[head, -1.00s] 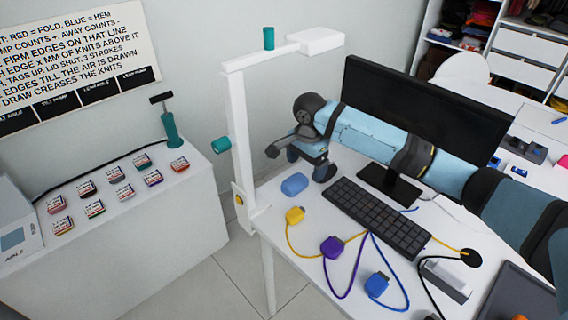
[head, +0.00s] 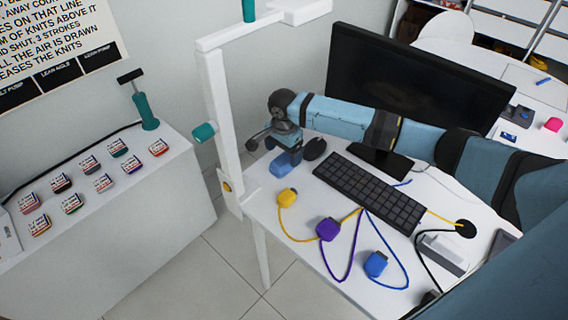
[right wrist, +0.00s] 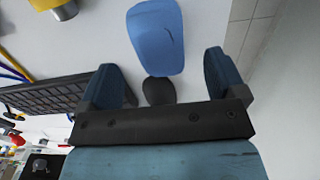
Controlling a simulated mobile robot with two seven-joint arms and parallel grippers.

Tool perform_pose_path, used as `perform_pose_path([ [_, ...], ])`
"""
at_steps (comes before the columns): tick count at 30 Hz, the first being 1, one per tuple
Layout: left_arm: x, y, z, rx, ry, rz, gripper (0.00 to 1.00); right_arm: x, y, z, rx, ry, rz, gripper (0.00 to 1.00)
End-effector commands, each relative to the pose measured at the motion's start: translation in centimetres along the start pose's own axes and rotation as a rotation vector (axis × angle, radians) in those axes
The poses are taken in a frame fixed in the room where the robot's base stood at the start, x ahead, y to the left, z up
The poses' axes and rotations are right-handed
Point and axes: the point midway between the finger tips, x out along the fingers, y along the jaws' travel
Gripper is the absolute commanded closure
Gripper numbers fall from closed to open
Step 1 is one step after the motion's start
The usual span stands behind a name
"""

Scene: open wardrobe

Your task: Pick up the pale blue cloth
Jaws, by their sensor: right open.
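In the right wrist view the cloth (right wrist: 156,36) lies ahead of the open jaws (right wrist: 162,65), roughly between the two fingers. The jaws are open and empty; I cannot tell the exact gap down to the cloth. My left gripper is not in view.
A dark mouse (head: 315,148) and a keyboard (head: 370,191) are beside the cloth. Yellow (head: 287,197), purple (head: 327,229) and blue (head: 375,264) corded pieces lie nearer. A white post (head: 222,115) stands at the desk's left edge; a monitor (head: 415,95) stands behind.

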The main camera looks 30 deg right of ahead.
Motion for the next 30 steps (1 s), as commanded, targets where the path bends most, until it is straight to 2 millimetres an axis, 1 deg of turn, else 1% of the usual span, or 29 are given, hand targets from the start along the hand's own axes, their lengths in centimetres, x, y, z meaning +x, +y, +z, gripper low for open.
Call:
perform_pose_path([
  [6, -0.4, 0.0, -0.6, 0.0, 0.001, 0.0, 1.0, 3.2, 0.2, -0.1, 0.0, 0.0, 0.002, 0.11],
  [9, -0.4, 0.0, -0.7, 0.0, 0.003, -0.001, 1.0, 4.3, 0.2, -0.1, -0.001, 0.001, 0.002, 0.11],
  [12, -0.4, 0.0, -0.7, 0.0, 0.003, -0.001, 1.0, 4.7, 0.1, -0.1, -0.001, 0.0, 0.0, 0.11],
  [17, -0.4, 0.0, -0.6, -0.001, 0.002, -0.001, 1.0, 4.7, 0.2, -0.1, -0.001, 0.0, 0.0, 0.11],
  [18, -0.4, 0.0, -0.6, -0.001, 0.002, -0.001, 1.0, 4.7, 0.2, -0.1, -0.001, 0.0, 0.001, 0.15],
  [20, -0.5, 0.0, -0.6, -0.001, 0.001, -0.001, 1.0, 4.7, 0.2, -0.1, -0.001, 0.0, 0.001, 0.29],
  [21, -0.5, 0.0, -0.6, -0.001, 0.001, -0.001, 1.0, 4.7, 0.2, -0.1, -0.001, 0.0, 0.001, 0.38],
  [23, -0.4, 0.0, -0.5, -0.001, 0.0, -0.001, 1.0, 4.7, 0.2, -0.1, -0.001, 0.0, 0.001, 0.52],
  [24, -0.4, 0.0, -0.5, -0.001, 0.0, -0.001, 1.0, 4.7, 0.2, -0.1, -0.001, 0.0, 0.001, 0.61],
  [25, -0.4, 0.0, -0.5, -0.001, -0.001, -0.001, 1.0, 4.7, 0.2, -0.1, -0.001, 0.0, 0.001, 0.64],
  [30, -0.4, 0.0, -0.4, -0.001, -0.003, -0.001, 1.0, 4.7, 0.2, -0.1, 0.0, 0.0, 0.001, 0.65],
])
